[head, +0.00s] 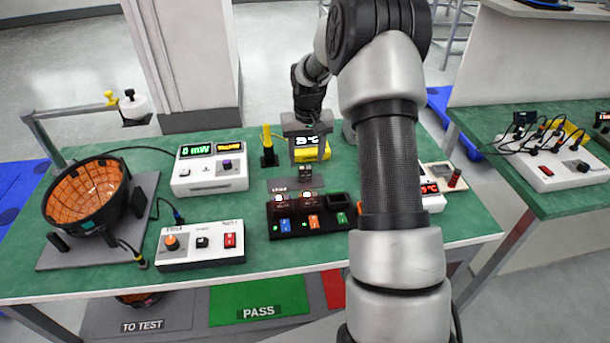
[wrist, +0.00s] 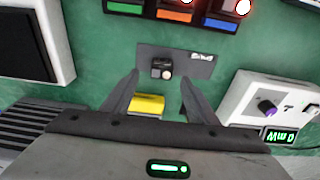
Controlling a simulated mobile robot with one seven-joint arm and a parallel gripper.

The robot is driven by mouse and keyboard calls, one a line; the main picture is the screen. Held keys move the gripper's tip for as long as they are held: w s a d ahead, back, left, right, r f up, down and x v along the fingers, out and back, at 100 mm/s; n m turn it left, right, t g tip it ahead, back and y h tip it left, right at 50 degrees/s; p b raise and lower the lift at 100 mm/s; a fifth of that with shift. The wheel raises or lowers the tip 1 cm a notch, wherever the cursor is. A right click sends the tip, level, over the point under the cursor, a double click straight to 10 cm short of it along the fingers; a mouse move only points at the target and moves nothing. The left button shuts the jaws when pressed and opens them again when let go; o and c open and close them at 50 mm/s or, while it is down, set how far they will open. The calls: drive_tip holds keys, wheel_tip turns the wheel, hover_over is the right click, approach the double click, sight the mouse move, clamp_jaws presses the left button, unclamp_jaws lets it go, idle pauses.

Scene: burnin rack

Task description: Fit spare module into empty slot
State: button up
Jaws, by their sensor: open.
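In the wrist view the module (wrist: 162,68) is just beyond and between the tips of my gripper (wrist: 159,78). My gripper (head: 305,160) is open and empty, pointing down over the module. The black rack (head: 322,226) stands in front of the mat. Its blue- and orange-marked slots hold modules with glowing tops. The green-marked slot (head: 338,200) looks dark and empty. My arm hides the rack's right end.
A yellow object (wrist: 147,104) lies under my gripper's palm. A white power meter (head: 210,168) and a switch box (head: 201,245) stand left of the rack. An orange-lined bowl (head: 88,200) is far left. Green table shows between mat and meter.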

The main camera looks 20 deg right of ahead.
sight(305, 168)
drive_tip(key=f, duration=0.3)
drive_tip(key=shift+w+a+f, duration=0.1)
drive_tip(key=shift+w+f, duration=0.05)
drive_tip(key=shift+w, duration=0.05)
drive_tip(key=c, duration=1.2)
drive_tip(key=shift+o, duration=0.2)
wheel_tip(305, 168, up, 8)
drive_tip(key=shift+r+p, duration=0.1)
drive_tip(key=shift+p, duration=0.35)
drive_tip(key=s+d+r, duration=0.2)
drive_tip(key=s, duration=0.4)
drive_tip(key=s+d+r, duration=0.2)
drive_tip(key=s, duration=0.4)
drive_tip(key=shift+s+d+f+b, duration=0.15)
drive_tip(key=shift+f+b, duration=0.25)
drive_tip(key=shift+f, duration=1.35)
drive_tip(key=shift+s+f+b, duration=0.25)
drive_tip(key=shift+f+b, duration=0.15)
drive_tip(key=shift+f, duration=1.35)
drive_tip(key=shift+s+d+f+b, duration=0.15)
drive_tip(key=shift+f+b, duration=0.25)
drive_tip(key=shift+f, duration=1.35)
